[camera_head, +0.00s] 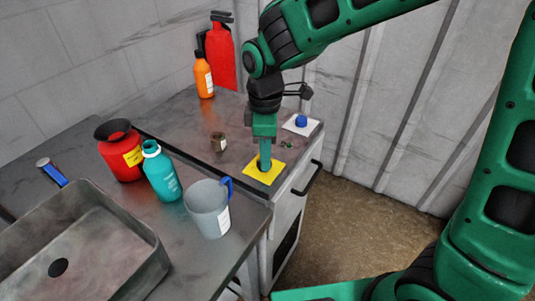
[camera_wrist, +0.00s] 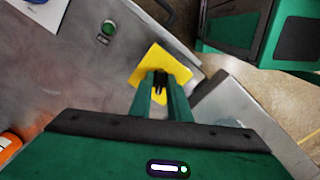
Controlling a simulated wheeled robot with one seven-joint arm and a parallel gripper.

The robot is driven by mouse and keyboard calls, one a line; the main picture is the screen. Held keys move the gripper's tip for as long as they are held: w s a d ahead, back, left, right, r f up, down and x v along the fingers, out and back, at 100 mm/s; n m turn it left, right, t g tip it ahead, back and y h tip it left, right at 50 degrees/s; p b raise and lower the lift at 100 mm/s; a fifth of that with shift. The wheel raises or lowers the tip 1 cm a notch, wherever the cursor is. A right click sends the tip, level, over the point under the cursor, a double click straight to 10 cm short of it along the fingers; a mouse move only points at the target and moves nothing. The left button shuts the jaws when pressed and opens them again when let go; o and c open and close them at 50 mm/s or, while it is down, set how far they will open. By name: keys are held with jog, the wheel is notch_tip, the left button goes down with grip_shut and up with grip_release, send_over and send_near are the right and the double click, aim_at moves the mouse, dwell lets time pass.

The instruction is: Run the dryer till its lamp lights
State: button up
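A yellow square plate (camera_head: 260,175) lies on the grey metal top of the cabinet, near its front edge. My gripper (camera_head: 264,168) points straight down over it, fingertips at the plate; I cannot tell whether they touch. In the wrist view the plate (camera_wrist: 150,62) shows beyond my gripper (camera_wrist: 160,84), whose dark tips look close together with nothing visible held. The fingers hide the plate's middle. A small round green fitting with a dark ring (camera_wrist: 107,29) sits beside the plate; it also shows in the head view (camera_head: 288,145). I cannot tell whether it is lit.
A white plate with a blue knob (camera_head: 301,121) and a small brown jar (camera_head: 218,141) are on the same top. An orange bottle (camera_head: 204,77) and a red extinguisher (camera_head: 222,55) are behind. A teal bottle (camera_head: 162,175), red container (camera_head: 121,153), grey jug (camera_head: 207,207) and sink (camera_head: 140,237) are left.

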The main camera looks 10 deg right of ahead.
grip_shut()
jog(key=shift+d, duration=0.2)
jog(key=shift+a, duration=0.15)
jog(key=shift+m, duration=0.3)
jog(key=m, duration=0.5)
jog(key=shift+s+a, duration=0.1)
jog(key=shift+a, duration=0.05)
jog(key=m, duration=0.6)
jog(key=shift+a+r, duration=0.1)
jog(key=shift+m, duration=0.3)
